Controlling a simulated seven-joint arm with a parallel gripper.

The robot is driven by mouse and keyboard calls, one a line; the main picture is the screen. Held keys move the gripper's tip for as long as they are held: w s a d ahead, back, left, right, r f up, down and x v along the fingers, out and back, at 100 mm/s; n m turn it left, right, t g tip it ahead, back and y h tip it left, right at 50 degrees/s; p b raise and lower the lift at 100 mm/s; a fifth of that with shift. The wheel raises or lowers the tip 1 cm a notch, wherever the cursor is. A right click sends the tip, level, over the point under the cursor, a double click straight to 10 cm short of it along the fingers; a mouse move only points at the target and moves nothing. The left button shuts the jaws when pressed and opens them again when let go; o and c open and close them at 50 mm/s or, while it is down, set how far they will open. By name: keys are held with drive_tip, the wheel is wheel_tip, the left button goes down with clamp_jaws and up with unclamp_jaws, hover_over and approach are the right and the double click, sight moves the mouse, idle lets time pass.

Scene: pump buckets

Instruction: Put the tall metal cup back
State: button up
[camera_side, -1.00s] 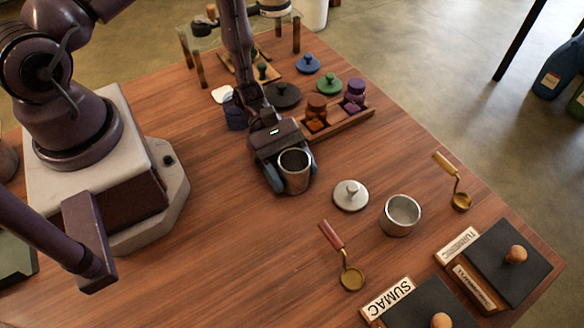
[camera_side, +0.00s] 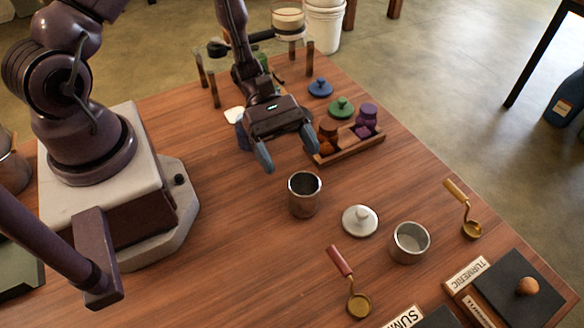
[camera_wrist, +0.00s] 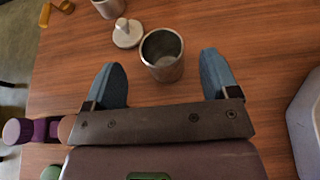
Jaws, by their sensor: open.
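The tall metal cup (camera_side: 304,196) stands upright and open-topped on the wooden table. It also shows in the wrist view (camera_wrist: 163,56), just beyond the fingertips and between their lines. My gripper (camera_side: 289,160) is open and empty, behind the cup in the side view and apart from it. Its two blue fingers also show in the wrist view (camera_wrist: 160,78), spread wide. A shorter, wider metal cup (camera_side: 409,243) stands to the right, with a light metal lid (camera_side: 360,221) lying between the two cups.
A red-handled ladle (camera_side: 349,283) and a gold-handled ladle (camera_side: 463,209) lie nearer the front and right. Blue (camera_side: 320,88) and green (camera_side: 341,107) lids lie at the back. Table left of the cup is clear.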

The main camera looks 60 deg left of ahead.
drive_tip(key=s+a+r+m+t+y, duration=0.2)
drive_tip(key=r+m, duration=0.4)
drive_tip(key=r, duration=0.3)
drive_tip(key=s+a+r+m+t+y, duration=0.1)
drive_tip(key=s+a+r+m+y, duration=0.2)
drive_tip(key=r+m+y, duration=0.3)
drive_tip(key=s+a+r+m+t+y, duration=0.2)
drive_tip(key=s+a+r+m+y, duration=0.1)
drive_tip(key=r, duration=0.9)
drive_tip(key=s+m+y, duration=0.1)
drive_tip(key=m+y, duration=0.1)
drive_tip(key=m, duration=0.1)
drive_tip(key=shift+a+t, duration=0.3)
drive_tip(key=shift+a, duration=0.05)
